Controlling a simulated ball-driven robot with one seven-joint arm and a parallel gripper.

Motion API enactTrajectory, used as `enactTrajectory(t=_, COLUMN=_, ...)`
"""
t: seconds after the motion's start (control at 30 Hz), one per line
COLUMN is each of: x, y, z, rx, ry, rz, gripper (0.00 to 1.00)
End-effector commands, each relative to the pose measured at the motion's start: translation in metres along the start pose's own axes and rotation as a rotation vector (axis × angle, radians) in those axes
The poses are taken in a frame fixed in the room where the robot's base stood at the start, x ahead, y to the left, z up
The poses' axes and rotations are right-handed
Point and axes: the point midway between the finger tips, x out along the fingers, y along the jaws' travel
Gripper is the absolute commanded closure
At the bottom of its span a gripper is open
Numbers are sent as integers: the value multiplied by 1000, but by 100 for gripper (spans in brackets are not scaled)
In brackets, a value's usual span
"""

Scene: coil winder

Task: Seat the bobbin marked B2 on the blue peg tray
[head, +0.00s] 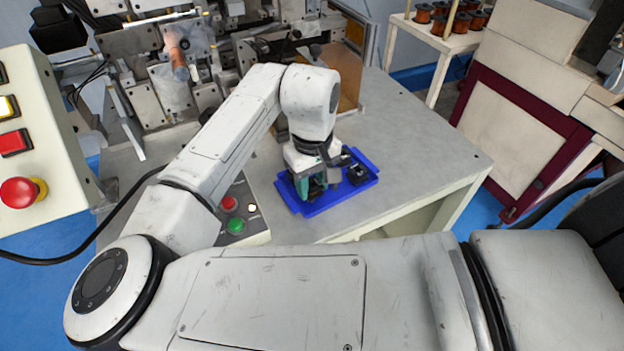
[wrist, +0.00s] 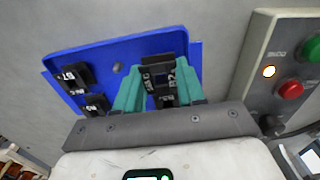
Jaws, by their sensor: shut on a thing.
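The blue peg tray (head: 312,208) lies on the grey table top and also shows in the wrist view (wrist: 138,52). My gripper (head: 317,186) is over the tray's near left part, pointing down. In the wrist view its teal fingers (wrist: 160,92) are shut on a black bobbin (wrist: 159,76) with white marks. The marks seem to include a 2, but I cannot read them surely. The held bobbin is over the tray's right part; whether it touches the tray is hidden. Two other black marked bobbins (wrist: 75,76) (wrist: 97,103) stand on the tray's left side. One bare peg (wrist: 118,68) shows between.
A control box with a green button (head: 235,225) and a red button (head: 229,203) stands close beside the tray. The winding machine (head: 180,80) is behind. The table top (head: 420,150) is clear to the right. Copper coils (head: 440,25) stand on a far shelf.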

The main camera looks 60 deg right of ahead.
Motion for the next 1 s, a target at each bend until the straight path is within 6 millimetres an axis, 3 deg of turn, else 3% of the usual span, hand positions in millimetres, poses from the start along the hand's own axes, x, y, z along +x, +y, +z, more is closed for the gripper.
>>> enactTrajectory(t=0.47, x=1, y=0, z=0, rx=0, ry=0, rz=0, gripper=94)
enactTrajectory(t=1.0, x=14, y=0, z=0, rx=0, ry=-1, rz=1, gripper=94)
